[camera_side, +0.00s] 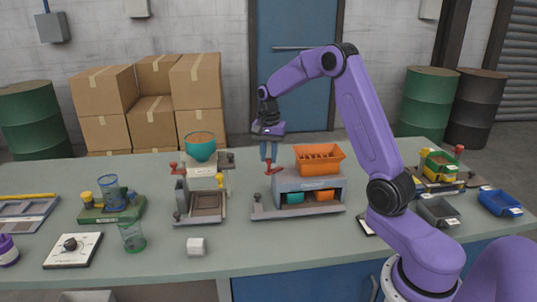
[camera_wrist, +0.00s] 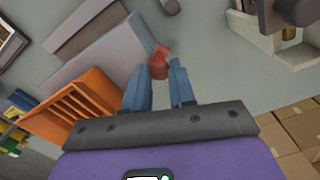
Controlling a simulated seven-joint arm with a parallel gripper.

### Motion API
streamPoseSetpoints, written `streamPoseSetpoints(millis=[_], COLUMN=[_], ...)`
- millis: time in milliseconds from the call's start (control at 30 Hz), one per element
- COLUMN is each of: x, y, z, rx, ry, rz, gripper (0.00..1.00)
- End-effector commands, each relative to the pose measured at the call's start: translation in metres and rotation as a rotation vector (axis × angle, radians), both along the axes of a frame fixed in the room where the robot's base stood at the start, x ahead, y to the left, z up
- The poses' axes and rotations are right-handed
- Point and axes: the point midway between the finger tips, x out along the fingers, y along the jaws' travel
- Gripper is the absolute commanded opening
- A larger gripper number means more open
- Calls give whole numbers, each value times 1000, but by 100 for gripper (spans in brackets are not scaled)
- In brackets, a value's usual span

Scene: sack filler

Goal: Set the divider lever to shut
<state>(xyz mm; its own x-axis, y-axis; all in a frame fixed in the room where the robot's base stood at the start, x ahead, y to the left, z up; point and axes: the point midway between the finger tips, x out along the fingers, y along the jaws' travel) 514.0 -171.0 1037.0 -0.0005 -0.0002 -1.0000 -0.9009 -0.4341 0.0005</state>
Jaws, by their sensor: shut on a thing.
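The divider lever is a small red lever (camera_side: 274,169) at the left end of a grey machine (camera_side: 318,184) with an orange ribbed hopper (camera_side: 318,158) on top. My gripper (camera_side: 269,157) points down over this lever with its blue fingers. In the wrist view, the red lever (camera_wrist: 158,60) sits between the fingertips of my gripper (camera_wrist: 161,73), which are shut on its handle. The orange hopper (camera_wrist: 72,112) lies left of the fingers there. The fingers partly hide the handle, and I cannot read any position marks.
A filler stand with a teal bowl (camera_side: 201,148) and a yellow lever (camera_side: 220,180) stands close left of my gripper. A teal bin (camera_side: 295,197) and an orange bin (camera_side: 325,195) sit in the machine's openings.

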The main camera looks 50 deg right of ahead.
Motion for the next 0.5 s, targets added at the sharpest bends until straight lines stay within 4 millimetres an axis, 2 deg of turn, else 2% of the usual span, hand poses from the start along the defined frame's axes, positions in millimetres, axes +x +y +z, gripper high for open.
streamPoseSetpoints(millis=[267,500], x=[-8,-18], y=[1,0], z=[1,1], rx=[0,0], ry=[0,-1], rz=[163,385], gripper=[0,0])
